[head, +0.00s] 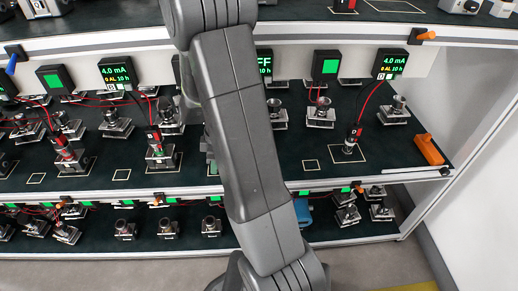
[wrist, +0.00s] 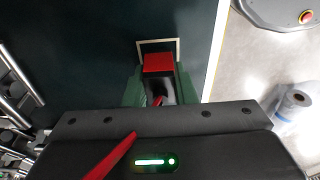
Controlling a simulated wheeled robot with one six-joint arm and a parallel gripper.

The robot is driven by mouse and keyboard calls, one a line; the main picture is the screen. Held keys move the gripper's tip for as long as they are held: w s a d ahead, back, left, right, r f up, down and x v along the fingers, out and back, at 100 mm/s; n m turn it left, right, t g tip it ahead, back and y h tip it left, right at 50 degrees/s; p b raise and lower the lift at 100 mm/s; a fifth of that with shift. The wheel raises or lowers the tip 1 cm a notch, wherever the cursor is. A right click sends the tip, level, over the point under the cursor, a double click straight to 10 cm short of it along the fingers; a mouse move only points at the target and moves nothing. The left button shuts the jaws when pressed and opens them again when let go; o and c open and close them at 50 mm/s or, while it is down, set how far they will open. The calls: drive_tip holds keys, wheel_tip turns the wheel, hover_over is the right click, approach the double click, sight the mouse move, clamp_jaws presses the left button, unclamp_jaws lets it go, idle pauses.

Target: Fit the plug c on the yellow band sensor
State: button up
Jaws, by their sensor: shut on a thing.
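In the wrist view my gripper (wrist: 159,78) is shut on a plug (wrist: 158,62) with a red end and a black body, between green fingers. Its letter is not readable, so I cannot tell whether it is plug c. A white outlined square (wrist: 171,42) on the dark shelf lies just past it; I cannot tell the height between them. A red cable (wrist: 112,158) crosses in front of the wrist. In the head view my arm hides my gripper and the held plug. No yellow band can be made out on any sensor.
The middle shelf (head: 276,181) carries several metal sensors (head: 320,113), red-black plugs (head: 353,138) with cables, and displays (head: 117,73). An orange block (head: 428,149) lies at its right end. A lower shelf holds more sensors (head: 211,226).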

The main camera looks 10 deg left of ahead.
drive_tip(key=o, duration=1)
